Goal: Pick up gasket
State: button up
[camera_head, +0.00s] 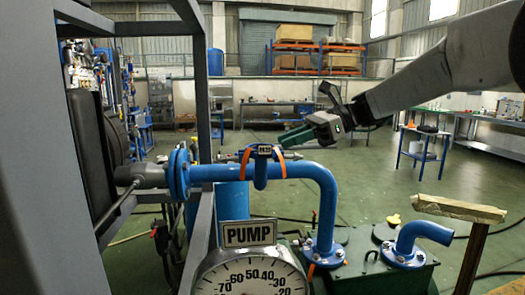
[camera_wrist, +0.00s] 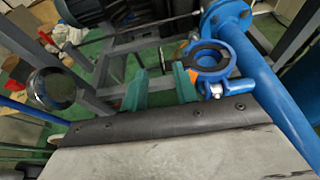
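My gripper (camera_head: 286,136) has green fingers and is above and just behind the blue pipe (camera_head: 318,200) in the head view. In the wrist view my gripper (camera_wrist: 160,76) is open, with a clear gap and nothing between its fingers. A blue ring-shaped clamp (camera_head: 262,171) with a label and orange parts is around the pipe, left of and below the fingers. In the wrist view this clamp (camera_wrist: 226,42) is right of the right finger. No gasket is clearly identifiable in the head view.
A pressure gauge (camera_head: 250,275) with a PUMP sign (camera_head: 249,233) stands in front. A grey frame (camera_head: 203,100) rises at the left. A second blue pipe (camera_head: 425,232) and a wooden board (camera_head: 458,208) are at the right. Open green floor lies behind.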

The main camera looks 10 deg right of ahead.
aim_at(265, 148)
jog(key=x, duration=0.6)
jog(key=shift+a, duration=0.35)
grip_shut()
